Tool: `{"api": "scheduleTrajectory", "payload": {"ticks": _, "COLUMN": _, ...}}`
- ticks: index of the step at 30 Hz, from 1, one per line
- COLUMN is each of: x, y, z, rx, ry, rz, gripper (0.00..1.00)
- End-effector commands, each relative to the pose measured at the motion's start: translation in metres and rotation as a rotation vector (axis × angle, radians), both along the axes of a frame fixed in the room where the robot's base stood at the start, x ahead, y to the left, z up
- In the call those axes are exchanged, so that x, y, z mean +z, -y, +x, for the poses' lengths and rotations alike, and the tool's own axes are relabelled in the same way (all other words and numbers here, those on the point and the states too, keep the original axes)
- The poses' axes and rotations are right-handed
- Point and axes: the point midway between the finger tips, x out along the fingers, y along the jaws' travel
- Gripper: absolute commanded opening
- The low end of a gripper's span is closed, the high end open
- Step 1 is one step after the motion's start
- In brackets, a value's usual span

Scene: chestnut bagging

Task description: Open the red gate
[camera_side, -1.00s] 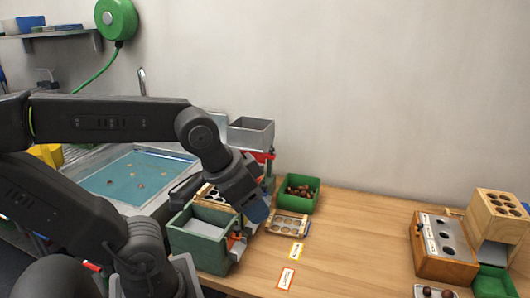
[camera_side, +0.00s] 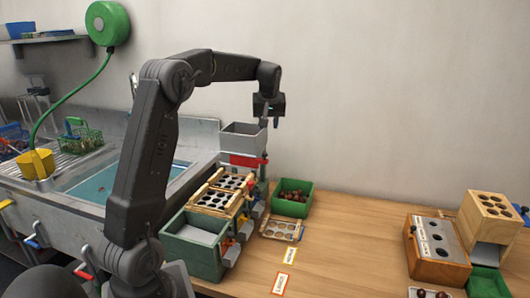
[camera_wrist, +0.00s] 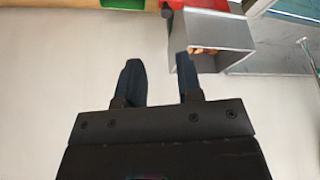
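The red gate (camera_side: 248,160) is a red bar at the foot of the grey hopper (camera_side: 243,140), behind the wooden hole tray. Its red part shows at the top edge of the wrist view (camera_wrist: 205,3), with the hopper (camera_wrist: 222,35) beside it. Some brown pieces show inside the hopper in the wrist view. My gripper (camera_side: 270,122) points down at the hopper's right side, above the gate's height. Its two dark fingers are apart and empty in the wrist view (camera_wrist: 158,65). It appears clear of the gate.
A green bin of chestnuts (camera_side: 292,205) stands right of the gate. A wooden tray with holes (camera_side: 224,192) and a green box (camera_side: 178,248) lie in front. A sink (camera_side: 90,185) is at left.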

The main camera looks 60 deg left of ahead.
Motion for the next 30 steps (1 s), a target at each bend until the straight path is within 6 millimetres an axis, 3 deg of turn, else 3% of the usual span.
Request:
{"api": "scheduleTrajectory", "payload": {"ticks": 3, "x": -0.007, "y": -0.017, "z": 0.001, "rx": 0.040, "ry": -0.001, "rz": -0.001, "gripper": 0.33}}
{"api": "scheduleTrajectory", "payload": {"ticks": 8, "x": -0.019, "y": -0.024, "z": 0.003, "rx": 0.047, "ry": -0.002, "rz": -0.001, "gripper": 0.33}}
{"api": "scheduleTrajectory", "payload": {"ticks": 21, "x": -0.099, "y": -0.053, "z": 0.015, "rx": 0.044, "ry": -0.003, "rz": -0.002, "gripper": 0.33}}
{"api": "scheduleTrajectory", "payload": {"ticks": 30, "x": -0.130, "y": -0.066, "z": 0.021, "rx": 0.044, "ry": 0.000, "rz": 0.001, "gripper": 0.33}}
